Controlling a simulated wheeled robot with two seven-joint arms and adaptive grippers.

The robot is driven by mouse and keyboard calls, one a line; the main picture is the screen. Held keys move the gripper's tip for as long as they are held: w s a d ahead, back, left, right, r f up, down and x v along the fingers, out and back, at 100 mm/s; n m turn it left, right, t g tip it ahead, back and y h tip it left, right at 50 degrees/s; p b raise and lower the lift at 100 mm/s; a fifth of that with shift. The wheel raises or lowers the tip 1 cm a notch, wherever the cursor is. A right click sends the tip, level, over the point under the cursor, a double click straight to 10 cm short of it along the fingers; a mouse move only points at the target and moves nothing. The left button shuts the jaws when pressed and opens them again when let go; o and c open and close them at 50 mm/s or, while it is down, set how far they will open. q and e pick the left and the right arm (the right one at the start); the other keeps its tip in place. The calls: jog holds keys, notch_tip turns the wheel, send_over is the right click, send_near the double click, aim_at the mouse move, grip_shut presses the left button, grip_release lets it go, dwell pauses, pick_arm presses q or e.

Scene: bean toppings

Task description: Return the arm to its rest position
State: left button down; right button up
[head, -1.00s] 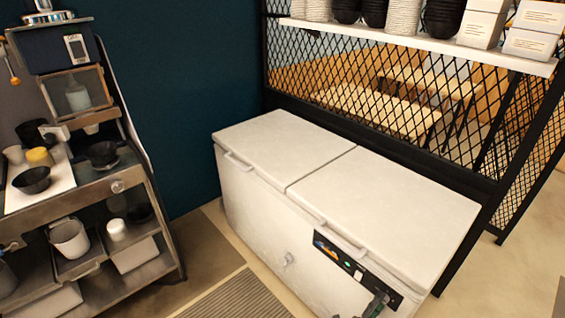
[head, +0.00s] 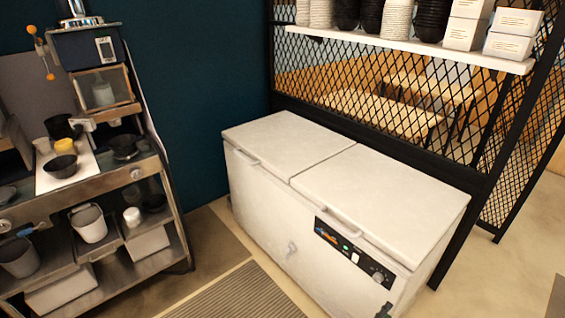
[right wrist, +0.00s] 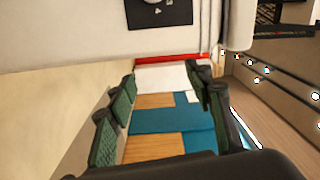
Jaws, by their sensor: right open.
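My right gripper (head: 384,312) only just shows as a dark tip at the bottom edge of the head view, in front of the white chest freezer (head: 300,210). In the right wrist view its two dark fingers with green pads stand apart (right wrist: 160,95), with nothing between them. The rest of my right arm is hidden below the head view. My left gripper does not show.
A steel counter (head: 100,187) with bowls, cups and a dispenser stands at left. A black mesh partition (head: 365,90) with a white shelf (head: 420,48) of stacked bowls and boxes is behind the freezer. A striped mat (head: 230,295) lies on otherwise open floor.

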jog(key=s+a+f+n+t+y, duration=0.1)
jog(key=s+a+f+n+y, duration=0.25)
jog(key=f+n, duration=0.4)
jog(key=s+a+f+n+t+y, duration=0.2)
jog(key=s+f+n+y, duration=0.25)
jog(key=f, duration=0.55)
jog(key=s+a+f+n+g+y, duration=0.3)
jog(key=s+f+n+g+y, duration=0.35)
jog(key=s+f, duration=0.95)
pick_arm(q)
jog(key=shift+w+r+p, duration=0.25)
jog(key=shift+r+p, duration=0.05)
pick_arm(e)
jog(key=s+d+f+n+g, duration=0.1)
jog(key=s+f, duration=0.3)
jog(key=s, duration=0.8)
jog(key=s+d+f+n+g, duration=0.1)
jog(key=s+f+n+g, duration=0.2)
jog(key=s, duration=1)
jog(key=s+d+f+n+g+h, duration=0.1)
jog(key=s+f+n+g, duration=0.3)
jog(key=s, duration=0.9)
jog(key=shift+d+f, duration=0.35)
jog(key=shift+d, duration=0.15)
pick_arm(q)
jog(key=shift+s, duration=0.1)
pick_arm(e)
jog(key=shift+w+n+g, duration=0.1)
jog(key=shift+n+g, duration=0.15)
jog(key=shift+c, duration=0.3)
